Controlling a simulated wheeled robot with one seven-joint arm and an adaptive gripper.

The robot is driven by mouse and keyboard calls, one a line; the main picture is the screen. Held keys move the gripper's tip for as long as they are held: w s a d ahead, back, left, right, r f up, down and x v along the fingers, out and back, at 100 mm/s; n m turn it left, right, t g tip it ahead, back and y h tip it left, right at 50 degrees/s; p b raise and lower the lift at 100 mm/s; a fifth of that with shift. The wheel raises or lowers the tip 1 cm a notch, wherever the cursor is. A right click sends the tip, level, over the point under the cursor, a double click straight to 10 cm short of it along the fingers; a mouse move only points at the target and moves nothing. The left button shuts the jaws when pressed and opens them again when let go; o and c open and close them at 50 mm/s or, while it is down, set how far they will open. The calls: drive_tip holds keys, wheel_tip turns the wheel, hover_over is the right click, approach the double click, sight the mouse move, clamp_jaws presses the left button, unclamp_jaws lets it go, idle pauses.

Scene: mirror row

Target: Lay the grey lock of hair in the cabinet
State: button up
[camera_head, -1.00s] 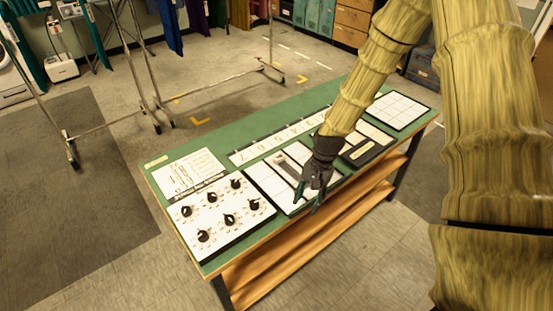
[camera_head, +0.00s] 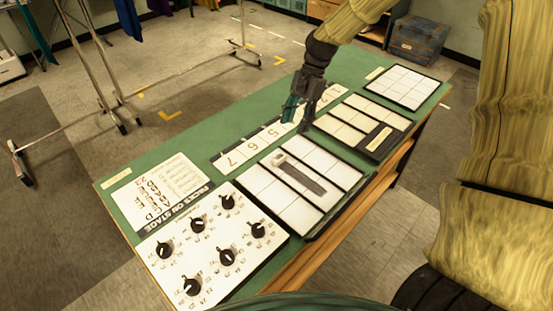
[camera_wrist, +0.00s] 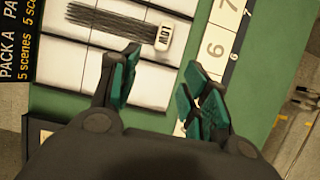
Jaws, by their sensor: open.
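The lock of hair (camera_head: 301,179) is a dark grey, straight strand with a white tag at its far end. It lies across the white cells of a black-edged tray (camera_head: 322,158) on the green table. In the wrist view the lock (camera_wrist: 108,20) and its lettered tag (camera_wrist: 165,38) show at the top. My gripper (camera_head: 299,112) is open and empty above the table's far side, beyond the tagged end. Its teal-padded fingers (camera_wrist: 160,88) are apart in the wrist view, with nothing between them. I cannot tell which furniture is the cabinet; teal doors (camera_head: 291,5) show at the top edge.
A panel with several black knobs (camera_head: 208,250) and a printed sheet (camera_head: 165,190) take the table's near left. A number strip (camera_head: 252,148) runs along the far side. Two other white-celled boards (camera_head: 402,86) lie to the right. A grey-blue trunk (camera_head: 418,38) and a metal rack (camera_head: 95,75) stand on the floor.

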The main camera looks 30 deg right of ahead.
hover_over(284, 153)
drive_tip(key=w+d, duration=0.1)
drive_tip(key=d, duration=0.2)
drive_tip(key=f, duration=0.5)
drive_tip(key=shift+w+a, duration=0.1)
drive_tip(key=shift+a, duration=0.15)
drive_tip(key=shift+s+p+x, duration=0.1)
drive_tip(key=shift+p+x, duration=0.25)
drive_tip(key=shift+x, duration=0.95)
drive_tip(key=shift+s+p+x, duration=0.15)
drive_tip(key=shift+p+x, duration=0.2)
drive_tip(key=shift+x, duration=0.9)
drive_tip(key=shift+a, duration=0.15)
clamp_jaws()
